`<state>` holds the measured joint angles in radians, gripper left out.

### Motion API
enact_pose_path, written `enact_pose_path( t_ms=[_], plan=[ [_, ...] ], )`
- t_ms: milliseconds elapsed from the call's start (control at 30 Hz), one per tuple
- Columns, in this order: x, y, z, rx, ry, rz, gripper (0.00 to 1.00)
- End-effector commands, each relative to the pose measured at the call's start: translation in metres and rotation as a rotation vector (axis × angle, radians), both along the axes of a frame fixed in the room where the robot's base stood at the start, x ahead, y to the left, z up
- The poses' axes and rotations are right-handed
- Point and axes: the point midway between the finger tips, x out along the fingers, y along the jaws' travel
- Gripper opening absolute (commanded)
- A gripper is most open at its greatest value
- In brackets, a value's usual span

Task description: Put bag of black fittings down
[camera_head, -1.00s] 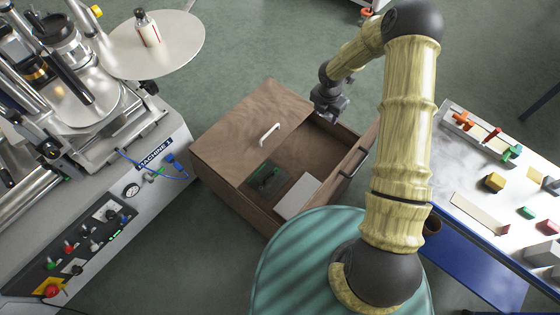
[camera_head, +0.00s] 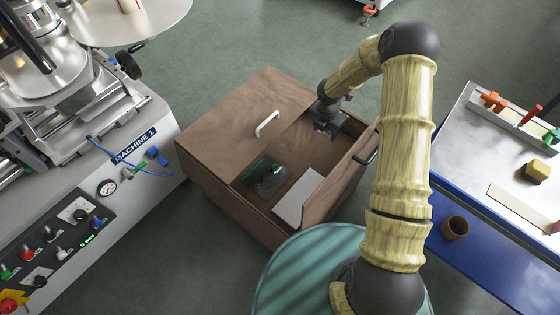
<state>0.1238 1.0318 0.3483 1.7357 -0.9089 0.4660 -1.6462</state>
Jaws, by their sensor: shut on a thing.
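My gripper (camera_head: 328,129) is at the far end of the open drawer (camera_head: 345,180), over its inside. Its jaws are shut on the bag of black fittings, which is mostly hidden by the gripper and too dark and small to make out. I cannot tell whether it touches the drawer floor. A dark, flat packet with a green edge (camera_head: 268,178) lies in the drawer near the cabinet, apart from my gripper. A pale grey flat box (camera_head: 297,198) lies beside it.
The wooden cabinet top (camera_head: 237,120) has a white handle (camera_head: 267,124). The drawer front carries a dark handle (camera_head: 366,156). A labelling machine (camera_head: 125,165) stands left. A workbench (camera_head: 500,145) with coloured parts stands right, with a brown cup (camera_head: 454,228) on its blue lower part.

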Motion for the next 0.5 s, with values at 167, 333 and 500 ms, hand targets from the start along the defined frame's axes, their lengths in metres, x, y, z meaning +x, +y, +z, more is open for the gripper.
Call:
enact_pose_path(
  t_ms=[167,333,500],
  plan=[
    [0.000,0.000,-0.051,0.000,0.000,0.000,0.28],
    [0.000,0.000,-0.086,0.000,0.000,0.000,0.28],
    [0.000,0.000,-0.106,0.000,-0.001,0.000,0.28]
  ],
)
